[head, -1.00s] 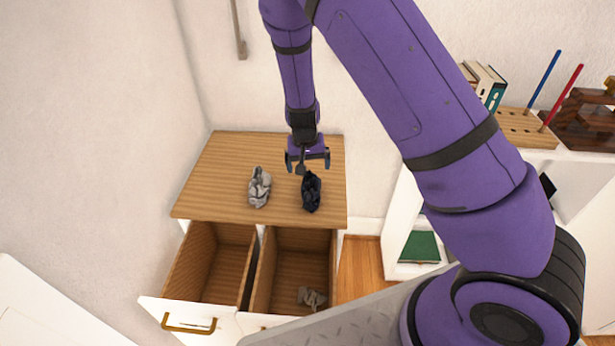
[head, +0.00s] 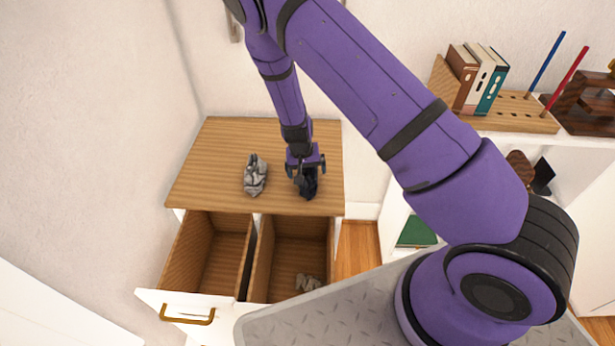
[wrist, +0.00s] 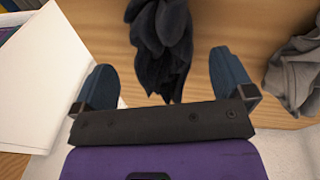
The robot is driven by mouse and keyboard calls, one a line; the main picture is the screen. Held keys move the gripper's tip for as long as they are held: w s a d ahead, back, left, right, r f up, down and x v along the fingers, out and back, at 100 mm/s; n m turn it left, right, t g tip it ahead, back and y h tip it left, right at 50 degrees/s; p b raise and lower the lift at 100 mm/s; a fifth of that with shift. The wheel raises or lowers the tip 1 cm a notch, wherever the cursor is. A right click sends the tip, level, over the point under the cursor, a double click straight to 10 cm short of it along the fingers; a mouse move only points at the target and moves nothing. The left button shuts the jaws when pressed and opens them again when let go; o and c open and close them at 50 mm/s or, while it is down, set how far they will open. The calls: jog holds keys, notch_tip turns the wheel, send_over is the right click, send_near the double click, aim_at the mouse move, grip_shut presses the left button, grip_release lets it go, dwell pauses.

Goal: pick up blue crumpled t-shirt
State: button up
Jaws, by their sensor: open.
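The dark blue crumpled t-shirt (head: 308,184) lies on the wooden top of the dresser (head: 225,150), right of its middle. In the wrist view the t-shirt (wrist: 163,45) looks nearly black and lies ahead of the space between the fingers. My gripper (head: 306,172) is open, with its two blue fingertips (wrist: 160,80) apart. In the head view the gripper overlaps and partly hides the t-shirt. The fingers are not closed on the cloth, and I cannot tell whether they touch it.
A grey crumpled cloth (head: 255,176) lies left of the t-shirt; it also shows in the wrist view (wrist: 298,72). Two drawers stand open below, and the right one holds another grey cloth (head: 308,282). A white shelf with books (head: 478,78) stands at the right.

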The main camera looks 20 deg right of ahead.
jog(key=shift+w+d+f, duration=0.1)
jog(key=shift+d+f, duration=0.1)
jog(key=shift+f, duration=1.25)
jog(key=shift+c, duration=0.2)
jog(key=c, duration=0.9)
jog(key=shift+c, duration=0.3)
jog(key=shift+r, duration=0.2)
